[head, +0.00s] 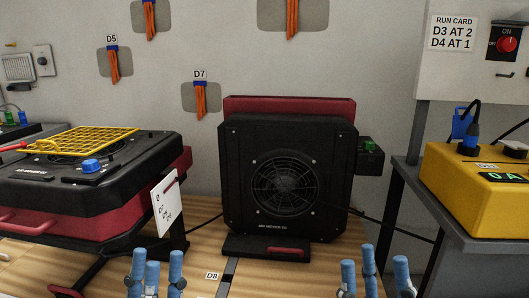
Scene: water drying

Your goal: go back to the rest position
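My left gripper (156,270) shows at the bottom edge, left of the middle. Its blue fingertips point up and stand apart with nothing between them. My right gripper (375,270) shows at the bottom edge, right of the middle. Its blue fingertips also stand apart, with a wider gap and nothing in it. Both are in front of the black and red fan unit (240,190) and touch nothing that I can see. The lower parts of both grippers are cut off by the frame.
The fan unit stands upright on the wooden floor. Another black and red unit (60,190) with a yellow grille (85,141) lies at left. A yellow box (450,200) sits on a grey table (440,225) at right. A run card (454,33) reads D3 AT 2, D4 AT 1.

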